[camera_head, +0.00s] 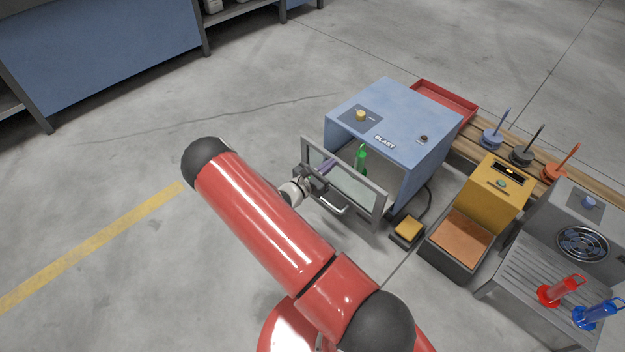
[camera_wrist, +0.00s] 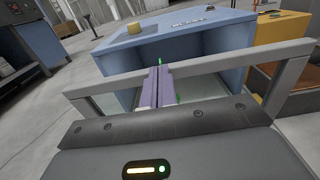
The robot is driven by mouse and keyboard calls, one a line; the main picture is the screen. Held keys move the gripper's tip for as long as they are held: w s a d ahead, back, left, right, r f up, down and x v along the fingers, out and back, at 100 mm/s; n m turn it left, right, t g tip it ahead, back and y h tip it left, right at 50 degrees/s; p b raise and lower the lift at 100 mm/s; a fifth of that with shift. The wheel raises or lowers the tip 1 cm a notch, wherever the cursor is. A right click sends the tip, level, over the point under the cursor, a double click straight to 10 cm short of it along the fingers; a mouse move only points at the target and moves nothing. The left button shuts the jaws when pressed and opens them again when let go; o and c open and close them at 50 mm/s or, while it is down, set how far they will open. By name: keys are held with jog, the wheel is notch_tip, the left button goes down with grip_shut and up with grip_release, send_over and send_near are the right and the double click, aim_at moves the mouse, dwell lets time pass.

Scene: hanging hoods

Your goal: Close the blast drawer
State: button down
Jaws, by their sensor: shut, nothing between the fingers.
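The blast box (camera_head: 395,115) is a blue cabinet labelled BLAST, standing on the floor with its front open. Its drawer front (camera_head: 372,204), a grey frame with a clear pane and a bar handle (camera_head: 330,208), stands out from the cabinet, so the drawer is open. A green item (camera_head: 361,158) shows behind the pane. My gripper (camera_head: 328,164) is at the left part of the drawer front. In the wrist view its purple fingers (camera_wrist: 160,80) are together and empty, reaching past the frame's top bar (camera_wrist: 285,52) towards the cabinet (camera_wrist: 190,38). Contact with the frame cannot be told.
A yellow pedal (camera_head: 408,229) lies right of the drawer front, near a yellow machine (camera_head: 492,190). A grey unit (camera_head: 570,235) with red and blue handled items stands at far right. A red tray (camera_head: 445,102) is behind the cabinet. The floor at left is clear.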

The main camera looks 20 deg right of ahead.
jog(key=b+x, duration=0.1)
jog(key=x, duration=1)
jog(key=shift+b, duration=0.35)
jog(key=shift+w+r, duration=0.1)
jog(key=v, duration=1.4)
jog(key=shift+a, duration=0.25)
